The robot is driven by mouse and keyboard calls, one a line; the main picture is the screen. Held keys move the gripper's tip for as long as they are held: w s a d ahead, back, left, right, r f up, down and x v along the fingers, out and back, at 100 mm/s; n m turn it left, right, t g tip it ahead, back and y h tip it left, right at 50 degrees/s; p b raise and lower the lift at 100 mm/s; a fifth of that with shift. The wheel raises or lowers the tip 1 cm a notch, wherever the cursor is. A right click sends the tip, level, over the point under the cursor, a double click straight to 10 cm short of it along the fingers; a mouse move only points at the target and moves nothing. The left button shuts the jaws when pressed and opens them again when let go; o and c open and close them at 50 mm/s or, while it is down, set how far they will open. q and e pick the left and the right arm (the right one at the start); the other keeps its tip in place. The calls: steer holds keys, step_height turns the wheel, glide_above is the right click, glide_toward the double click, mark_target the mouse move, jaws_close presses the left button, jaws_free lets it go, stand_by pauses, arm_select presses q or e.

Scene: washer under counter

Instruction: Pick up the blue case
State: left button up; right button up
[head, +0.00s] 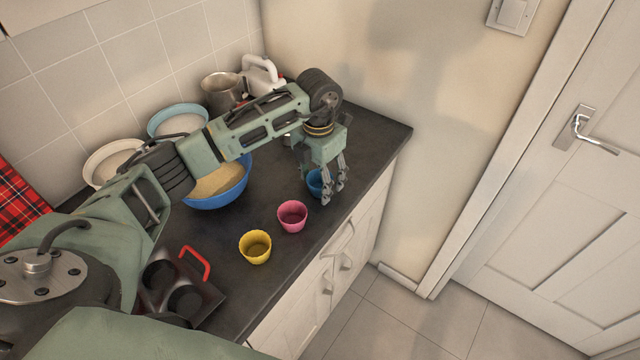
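The blue case (314,184) is a small cup on the dark counter, in the head view near the counter's right end. My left gripper (333,196) points down right at it, and its fingers cover the case's right side. I cannot tell whether the fingers are around the case, touching it or just in front of it, or how far apart they are. My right gripper is not in view.
A pink case (292,216) and a yellow case (255,247) stand nearer on the counter (330,240). A muffin tin (205,300) with a red handle lies at the front left. A blue bowl (215,200), other bowls and a metal jug (222,92) stand behind.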

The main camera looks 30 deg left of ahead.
arm_select(q)
steer(key=c, duration=0.7)
steer(key=shift+r, duration=0.1)
